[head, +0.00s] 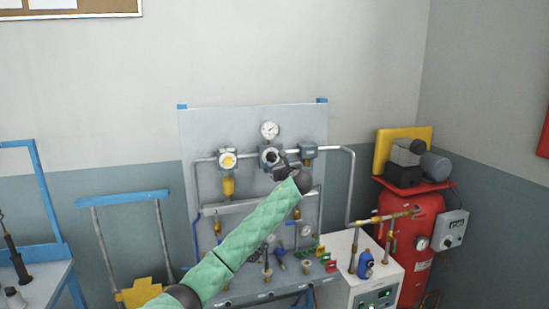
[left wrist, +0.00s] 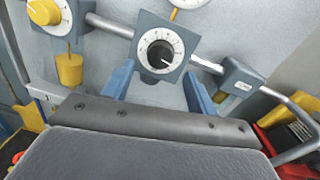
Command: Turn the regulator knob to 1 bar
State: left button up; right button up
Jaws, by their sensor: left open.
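The regulator is a grey-blue block with a white dial ring and a black knob (left wrist: 160,54), on the pipe of the upright panel. In the head view the regulator (head: 268,154) is partly hidden by my left gripper (head: 279,165). In the left wrist view the left gripper (left wrist: 159,75) is open, its two blue fingers pointing at the regulator, one on each side below the knob. Nothing is between them; I cannot tell the exact gap to the knob. The dial numbers are too small to read. A round pressure gauge (head: 269,130) sits above the regulator.
A yellow-knobbed unit (left wrist: 44,12) is left of the regulator and a grey box (left wrist: 240,80) is right of it, joined by pipe. A red tank (head: 412,235) with a compressor stands at right. A white cabinet (head: 345,282) stands before the panel.

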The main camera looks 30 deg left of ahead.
aim_at(273, 158)
pick_arm(q)
jog(key=p+x, duration=0.1)
jog(key=x, duration=0.2)
jog(key=shift+w+a+r+p, duration=0.15)
jog(key=shift+a+p, duration=0.05)
jog(key=shift+p, duration=0.1)
jog(key=shift+w+a, duration=0.35)
jog(key=shift+a, duration=0.05)
